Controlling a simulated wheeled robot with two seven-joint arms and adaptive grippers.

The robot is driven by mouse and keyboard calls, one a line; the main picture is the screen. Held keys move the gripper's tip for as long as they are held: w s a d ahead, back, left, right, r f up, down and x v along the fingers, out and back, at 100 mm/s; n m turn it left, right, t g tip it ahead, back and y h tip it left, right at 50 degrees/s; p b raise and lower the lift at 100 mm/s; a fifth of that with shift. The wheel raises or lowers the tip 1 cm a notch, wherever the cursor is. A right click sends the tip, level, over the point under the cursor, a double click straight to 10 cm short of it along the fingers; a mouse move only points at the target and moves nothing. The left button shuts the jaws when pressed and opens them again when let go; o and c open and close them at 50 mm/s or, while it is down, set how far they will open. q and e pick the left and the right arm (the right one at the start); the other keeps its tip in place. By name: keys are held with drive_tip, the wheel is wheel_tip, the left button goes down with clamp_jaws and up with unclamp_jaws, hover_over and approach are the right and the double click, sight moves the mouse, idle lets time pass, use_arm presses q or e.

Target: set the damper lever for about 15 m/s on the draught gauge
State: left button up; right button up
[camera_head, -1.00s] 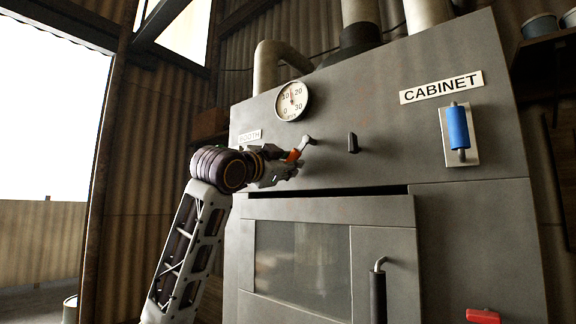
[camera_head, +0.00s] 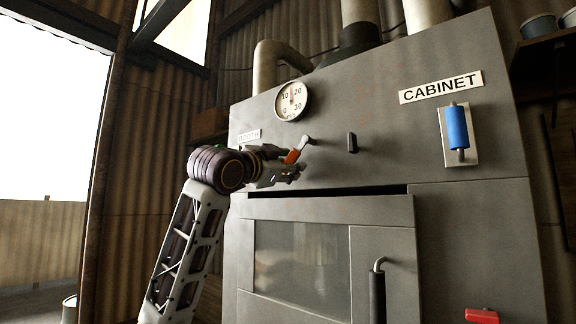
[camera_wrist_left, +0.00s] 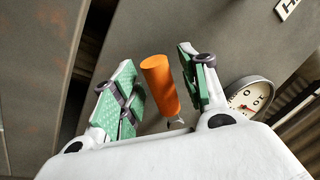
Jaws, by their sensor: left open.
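The draught gauge (camera_head: 292,101) is a round white dial on the cabinet face, marked 0, 10, 20 and 30. Its needle points nearly straight up, between 10 and 20. The damper lever (camera_head: 292,156) has an orange grip and a grey arm, below the gauge. My left gripper (camera_head: 296,172) is open at the lever. In the left wrist view the orange grip (camera_wrist_left: 160,84) stands between the two green-padded fingers, with a gap to either side. A red needle shows on the gauge (camera_wrist_left: 248,97) there. My right gripper is not in view.
A blue-handled lever (camera_head: 458,128) sits under the CABINET sign (camera_head: 441,87). A small dark knob (camera_head: 352,143) is right of the damper lever. The cabinet door (camera_head: 302,262) with a window and a dark handle (camera_head: 378,290) lies below. A red handle (camera_head: 482,316) is at lower right.

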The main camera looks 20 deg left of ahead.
use_arm(q)
drive_tip(key=v, duration=1.1)
drive_tip(key=shift+s, duration=0.25)
drive_tip(key=shift+a+f, duration=0.1)
drive_tip(key=shift+a, duration=0.05)
idle(0.4)
